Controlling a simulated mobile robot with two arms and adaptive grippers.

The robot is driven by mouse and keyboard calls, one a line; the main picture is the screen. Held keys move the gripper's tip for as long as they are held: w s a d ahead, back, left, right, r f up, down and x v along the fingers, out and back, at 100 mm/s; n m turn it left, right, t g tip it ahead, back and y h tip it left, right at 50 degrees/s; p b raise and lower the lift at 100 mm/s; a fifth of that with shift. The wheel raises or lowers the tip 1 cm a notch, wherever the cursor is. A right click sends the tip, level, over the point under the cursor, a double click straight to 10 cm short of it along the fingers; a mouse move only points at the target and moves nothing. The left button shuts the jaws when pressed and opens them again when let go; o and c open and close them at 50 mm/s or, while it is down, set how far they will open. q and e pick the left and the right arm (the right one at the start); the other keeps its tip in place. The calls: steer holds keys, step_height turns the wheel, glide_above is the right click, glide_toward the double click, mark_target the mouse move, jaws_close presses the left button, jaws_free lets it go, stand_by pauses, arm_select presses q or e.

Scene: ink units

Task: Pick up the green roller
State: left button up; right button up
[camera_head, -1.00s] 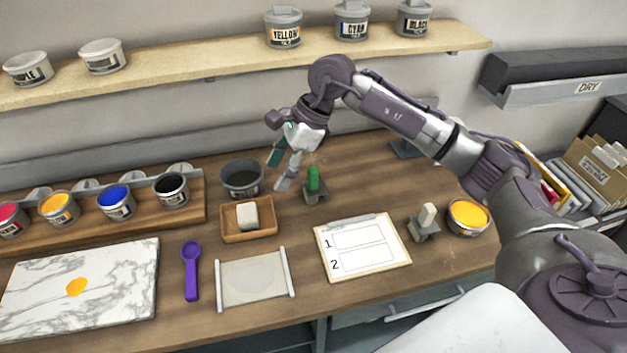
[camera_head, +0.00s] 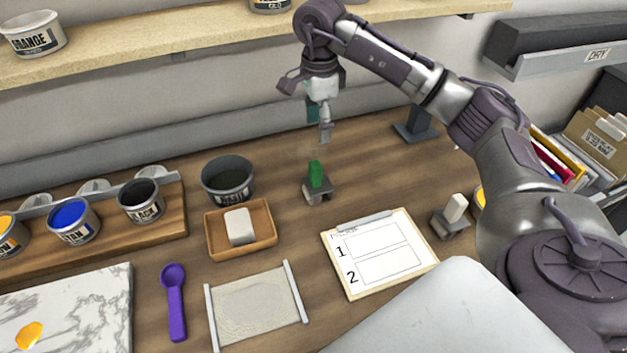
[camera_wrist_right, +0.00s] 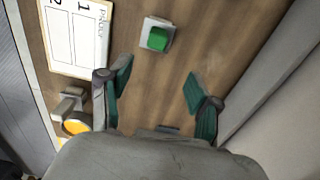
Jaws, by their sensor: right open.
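The green roller (camera_head: 315,174) stands upright on a small grey stand (camera_head: 319,191) in the middle of the table. In the right wrist view the green roller (camera_wrist_right: 157,39) shows from above, beyond the fingertips and roughly between their lines. My right gripper (camera_head: 319,128) points down above and slightly behind the roller, apart from it. Its teal fingers are spread with nothing between them, as the right wrist view (camera_wrist_right: 155,84) shows. My left gripper is in neither view.
A dark pot (camera_head: 228,181) and a wooden tray (camera_head: 240,247) with a white block stand left of the roller. A clipboard (camera_head: 378,250) lies in front of it. A white roller (camera_head: 455,207) on a stand is at the right. A shelf (camera_head: 190,48) runs along the back wall.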

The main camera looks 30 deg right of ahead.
mark_target(317, 163)
step_height(317, 163, down, 8)
steer(key=shift+f+p, duration=0.25)
steer(key=shift+p, duration=0.95)
steer(key=shift+a+f+p, duration=0.15)
steer(key=shift+f+p, duration=0.15)
steer(key=shift+p, duration=0.05)
steer(key=f+p, duration=0.2)
steer(key=f, duration=0.1)
steer(key=shift+s+a+f, duration=0.15)
steer(key=shift+s+f, duration=0.1)
steer(key=shift+s, duration=0.1)
steer(key=shift+f, duration=0.55)
steer(key=shift+w, duration=0.1)
jaws_close()
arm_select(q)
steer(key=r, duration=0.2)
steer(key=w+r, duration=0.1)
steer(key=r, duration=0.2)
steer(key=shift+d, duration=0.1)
arm_select(e)
steer(key=shift+r, duration=0.1)
